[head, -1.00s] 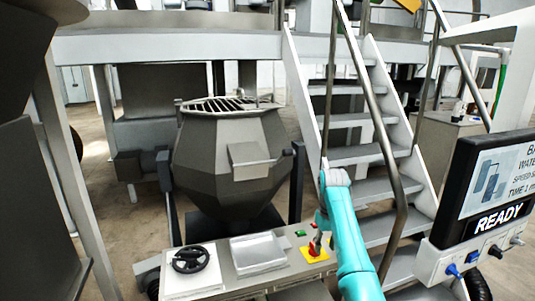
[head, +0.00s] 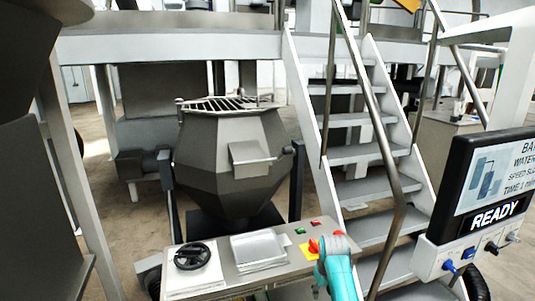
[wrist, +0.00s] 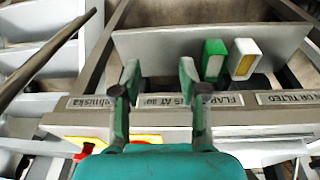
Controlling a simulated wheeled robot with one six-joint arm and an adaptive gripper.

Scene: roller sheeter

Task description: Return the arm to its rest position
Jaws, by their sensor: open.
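My teal arm (head: 337,272) stands low at the front right end of the control panel in the head view; my gripper is not clearly seen there. In the wrist view my gripper (wrist: 160,82) has its two fingers spread with nothing between them. Its fingers show in front of the panel's label strip (wrist: 160,101). A green button (wrist: 214,60) and a white and yellow button (wrist: 243,59) show to the right of the fingers, apart from them. A red knob on a yellow plate (head: 306,251) sits on the panel beside my arm, partly hidden by it.
The panel also bears a black handwheel (head: 192,256) and a metal tray (head: 258,248). A faceted grey drum (head: 232,165) stands behind it. Metal stairs with handrails (head: 365,190) rise at the right, close to my arm. A READY screen (head: 495,190) stands far right.

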